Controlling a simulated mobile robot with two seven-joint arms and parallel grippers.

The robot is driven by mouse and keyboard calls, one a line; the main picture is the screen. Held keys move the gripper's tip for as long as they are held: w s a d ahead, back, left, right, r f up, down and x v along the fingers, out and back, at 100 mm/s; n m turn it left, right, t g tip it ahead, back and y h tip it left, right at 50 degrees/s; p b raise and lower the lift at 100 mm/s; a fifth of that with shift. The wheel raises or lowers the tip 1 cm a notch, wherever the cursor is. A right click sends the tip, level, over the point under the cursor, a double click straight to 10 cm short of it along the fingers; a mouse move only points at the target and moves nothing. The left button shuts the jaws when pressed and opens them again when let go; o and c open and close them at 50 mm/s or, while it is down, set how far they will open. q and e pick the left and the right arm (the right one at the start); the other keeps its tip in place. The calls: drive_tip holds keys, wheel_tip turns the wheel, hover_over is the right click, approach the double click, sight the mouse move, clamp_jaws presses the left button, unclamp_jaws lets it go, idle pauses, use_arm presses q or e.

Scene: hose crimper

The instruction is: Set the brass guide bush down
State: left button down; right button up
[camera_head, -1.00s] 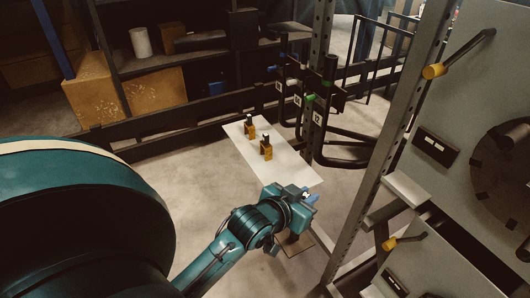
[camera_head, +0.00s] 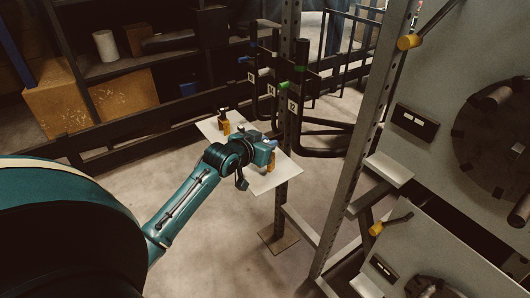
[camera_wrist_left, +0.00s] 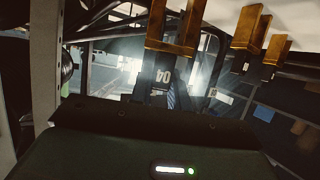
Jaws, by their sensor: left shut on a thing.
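My left gripper (camera_head: 268,151) is shut over the near part of the pale shelf plate (camera_head: 287,173). The brass guide bush cannot be made out clearly in its jaws. Just below the gripper is an orange holder (camera_head: 271,161), partly hidden by it. A second orange holder with a dark top (camera_head: 225,126) stands farther back on the plate. The left wrist view looks upside down: the near orange holder (camera_wrist_left: 170,46) is at the top centre, with a dark part marked 04 (camera_wrist_left: 163,78) below it. Whether the bush touches the holder cannot be told. My right gripper is not in view.
A grey machine panel with a yellow-knobbed lever (camera_head: 409,42) stands at right. Dark shelving with cardboard boxes (camera_head: 58,97) is at back left.

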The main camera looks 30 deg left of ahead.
use_arm(q)
drive_tip(key=shift+f, duration=1.55)
drive_tip(key=c, duration=1.3)
unclamp_jaws()
drive_tip(key=shift+f, duration=0.1)
